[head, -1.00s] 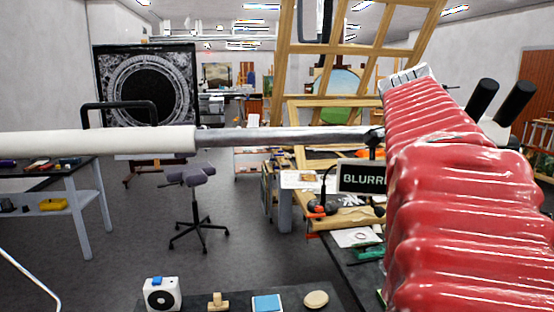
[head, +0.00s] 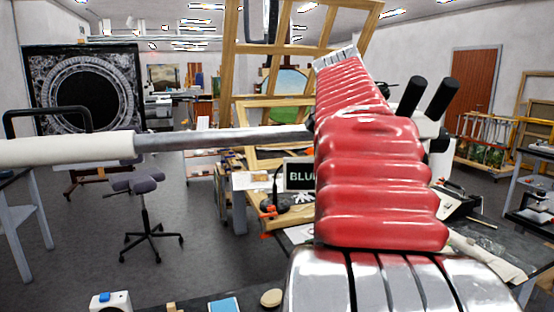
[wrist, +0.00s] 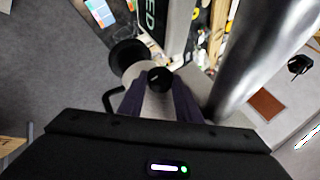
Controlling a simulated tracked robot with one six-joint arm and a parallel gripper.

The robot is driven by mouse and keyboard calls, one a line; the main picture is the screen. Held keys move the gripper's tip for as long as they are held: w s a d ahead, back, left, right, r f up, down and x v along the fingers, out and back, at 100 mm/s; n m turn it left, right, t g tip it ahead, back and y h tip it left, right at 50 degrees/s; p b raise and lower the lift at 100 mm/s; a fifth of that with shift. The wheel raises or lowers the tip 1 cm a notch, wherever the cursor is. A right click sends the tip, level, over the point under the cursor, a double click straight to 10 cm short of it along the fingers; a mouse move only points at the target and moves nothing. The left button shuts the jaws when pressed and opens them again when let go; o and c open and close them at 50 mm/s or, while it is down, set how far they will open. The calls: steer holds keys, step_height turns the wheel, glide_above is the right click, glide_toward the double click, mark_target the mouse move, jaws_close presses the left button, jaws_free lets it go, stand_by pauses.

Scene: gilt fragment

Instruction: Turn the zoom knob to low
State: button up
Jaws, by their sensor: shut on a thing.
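A white microscope (head: 428,128) with two black eyepieces (head: 408,97) stands behind my red-sleeved arm in the head view, partly hidden by it. In the wrist view, the two dark fingers of my gripper (wrist: 158,86) reach up from the bottom on both sides of a small black round knob (wrist: 159,76). This appears to be the zoom knob, and my gripper is shut on it. Its setting marks cannot be read. A larger black round part (wrist: 128,54) lies just up and left of the fingers. My gripper is hidden in the head view.
A dark sign (head: 299,175) reading "BLU..." is partly covered by my arm; "ED" shows on it in the wrist view (wrist: 150,20). A stool (head: 140,205) stands on open floor at left.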

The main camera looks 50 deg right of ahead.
steer(key=shift+w+d+f+g+y, duration=0.2)
steer(key=shift+g+y, duration=0.4)
steer(key=shift+y, duration=0.2)
steer(key=shift+a+n, duration=0.1)
steer(key=shift+n, duration=0.2)
steer(key=o, duration=1.1)
steer(key=shift+r, duration=0.15)
steer(key=shift+c, duration=0.2)
steer(key=shift+r, duration=0.1)
steer(key=v, duration=0.7)
steer(key=shift+a+r, duration=0.2)
steer(key=shift+r, duration=0.1)
